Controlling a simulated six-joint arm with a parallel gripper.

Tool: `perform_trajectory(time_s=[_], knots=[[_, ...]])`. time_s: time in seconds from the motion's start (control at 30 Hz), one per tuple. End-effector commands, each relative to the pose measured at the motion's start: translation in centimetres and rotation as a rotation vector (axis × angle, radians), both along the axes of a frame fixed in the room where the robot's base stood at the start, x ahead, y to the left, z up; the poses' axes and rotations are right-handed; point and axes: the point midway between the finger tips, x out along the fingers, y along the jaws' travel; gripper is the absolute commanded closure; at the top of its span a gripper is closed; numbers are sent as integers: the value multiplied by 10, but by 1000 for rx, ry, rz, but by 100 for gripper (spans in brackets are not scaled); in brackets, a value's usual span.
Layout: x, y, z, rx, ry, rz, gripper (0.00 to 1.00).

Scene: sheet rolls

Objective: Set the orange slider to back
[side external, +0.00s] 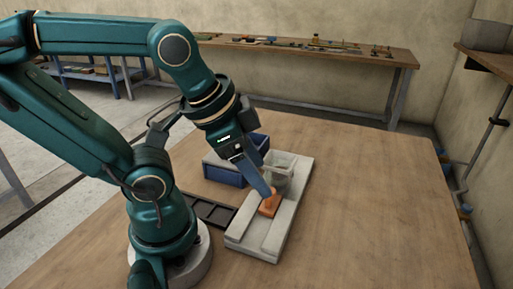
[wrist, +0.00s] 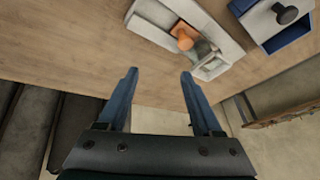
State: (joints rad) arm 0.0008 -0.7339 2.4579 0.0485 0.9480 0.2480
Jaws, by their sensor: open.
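The orange slider (side external: 268,207) sits in the groove of a pale grey block (side external: 246,238), near the middle of its length. In the wrist view the slider (wrist: 183,36) and the block (wrist: 150,14) show at the top, ahead of the fingertips. My gripper (side external: 269,193) is open, with blue fingers pointing down. In the side view a finger overlaps the slider's upper end; contact cannot be told. In the wrist view my gripper (wrist: 158,73) has nothing between its fingers, and the slider lies beyond them.
A pale, see-through box (side external: 283,172) stands at the block's far end. A blue bin (side external: 222,174) is behind it to the left. A flat dark tray (side external: 208,211) lies left of the block. The wooden table (side external: 370,215) is clear on the right.

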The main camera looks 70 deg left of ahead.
Motion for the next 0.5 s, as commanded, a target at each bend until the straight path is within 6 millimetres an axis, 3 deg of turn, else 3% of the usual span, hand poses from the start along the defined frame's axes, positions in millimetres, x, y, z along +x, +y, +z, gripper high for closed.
perform_trajectory(time_s=[0.27,0.5], knots=[[17,22,-2,361,245,-555,33],[41,34,-19,571,524,-1022,33]])
